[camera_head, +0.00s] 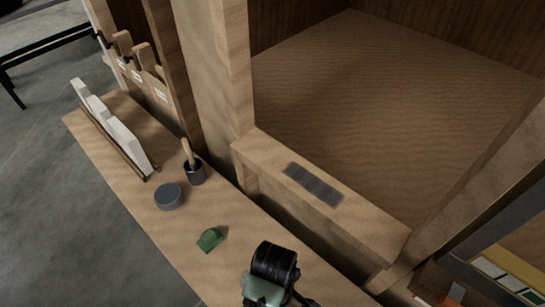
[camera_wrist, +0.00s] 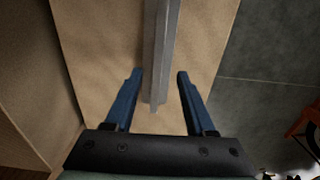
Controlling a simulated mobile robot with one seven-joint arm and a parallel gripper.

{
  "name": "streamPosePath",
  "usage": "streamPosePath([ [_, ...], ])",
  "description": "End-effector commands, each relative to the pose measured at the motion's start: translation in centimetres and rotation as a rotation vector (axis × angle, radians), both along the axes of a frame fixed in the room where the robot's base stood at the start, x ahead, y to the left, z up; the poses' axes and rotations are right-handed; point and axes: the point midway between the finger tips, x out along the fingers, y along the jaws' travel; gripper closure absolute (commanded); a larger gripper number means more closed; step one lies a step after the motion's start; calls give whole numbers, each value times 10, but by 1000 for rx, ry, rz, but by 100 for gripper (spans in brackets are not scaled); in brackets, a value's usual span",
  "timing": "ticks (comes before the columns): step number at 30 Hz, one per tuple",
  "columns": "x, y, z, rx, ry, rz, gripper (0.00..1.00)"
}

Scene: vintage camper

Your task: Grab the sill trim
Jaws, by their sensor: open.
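A long, narrow grey metal strip (camera_wrist: 161,50), which looks like the sill trim, runs away from me in the wrist view over the tan bench top. Its near end lies between the two blue fingers of my gripper (camera_wrist: 159,76). The fingers are open, one on each side of the strip, with a gap to both. I cannot tell how high the strip is above the bench. In the head view my dark wrist shows at the bottom, but the fingertips and the strip cannot be made out.
On the bench (camera_head: 125,178) stand a green object (camera_head: 210,239), a round grey tin (camera_head: 169,196), a dark cup with a wooden handle (camera_head: 195,173) and a rack of white pieces (camera_head: 115,128). A wooden ledge with a grey patch (camera_head: 313,185) borders it. An orange object (camera_wrist: 306,122) is at right.

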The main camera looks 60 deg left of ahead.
Motion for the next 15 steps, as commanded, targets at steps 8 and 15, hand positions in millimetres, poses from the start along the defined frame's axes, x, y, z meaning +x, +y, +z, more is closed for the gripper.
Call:
streamPosePath([
  [8, 0, 5, -24, -2, 1, 1, 45],
  [15, 1, 8, -52, 0, 0, -1, 45],
])
